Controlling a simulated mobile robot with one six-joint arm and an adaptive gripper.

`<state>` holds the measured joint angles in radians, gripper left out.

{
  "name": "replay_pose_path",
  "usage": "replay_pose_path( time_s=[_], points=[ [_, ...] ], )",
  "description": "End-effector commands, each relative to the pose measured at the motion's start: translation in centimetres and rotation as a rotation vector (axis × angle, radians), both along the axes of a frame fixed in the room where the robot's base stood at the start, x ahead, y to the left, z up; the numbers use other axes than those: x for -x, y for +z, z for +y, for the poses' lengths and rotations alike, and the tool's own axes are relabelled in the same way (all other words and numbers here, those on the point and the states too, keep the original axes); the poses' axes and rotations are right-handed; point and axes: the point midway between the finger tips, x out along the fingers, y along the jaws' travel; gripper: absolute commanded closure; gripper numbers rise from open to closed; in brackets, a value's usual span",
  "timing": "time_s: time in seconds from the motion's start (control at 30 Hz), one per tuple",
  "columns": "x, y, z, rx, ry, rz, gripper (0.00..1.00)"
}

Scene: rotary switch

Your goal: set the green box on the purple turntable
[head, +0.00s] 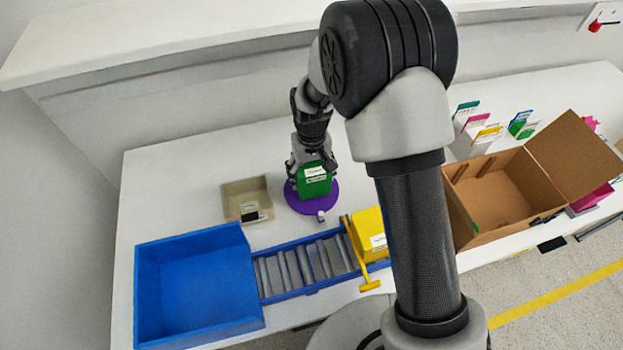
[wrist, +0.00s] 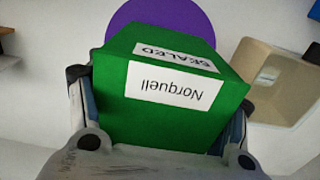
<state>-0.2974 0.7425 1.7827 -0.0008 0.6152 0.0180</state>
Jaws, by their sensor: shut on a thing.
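The green box (head: 315,180) is held in my gripper (head: 312,165) over the purple turntable (head: 299,201). In the wrist view the green box (wrist: 172,118) sits between the two fingers of my gripper (wrist: 165,125), with labels reading "Norquell" and "SEALED". The purple turntable (wrist: 165,17) shows beyond the box, which hides part of it. I cannot tell whether the box's underside touches the turntable or is slightly above it.
A beige bin (head: 247,203) stands left of the turntable. A blue tray (head: 200,285), a roller conveyor (head: 305,263) and a yellow block (head: 369,232) lie in front. An open cardboard box (head: 500,195) stands to the right, beyond my arm.

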Motion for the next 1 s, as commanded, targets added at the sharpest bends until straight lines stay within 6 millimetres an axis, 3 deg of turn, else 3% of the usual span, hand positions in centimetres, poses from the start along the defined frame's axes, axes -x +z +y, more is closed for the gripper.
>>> replay_pose_path(
  time_s=[0.1,0.5,0.53,0.8,1.0],
  points=[
    [0.0,-2.0,0.0,0.000,0.000,0.001,0.60],
    [0.0,-2.5,0.0,0.000,0.000,0.000,0.60],
    [0.0,-2.5,0.0,0.000,0.000,0.001,0.27],
    [0.0,-2.4,0.0,0.000,0.000,0.001,0.09],
    [0.0,-2.4,0.0,0.000,0.000,0.001,0.09]
  ],
)
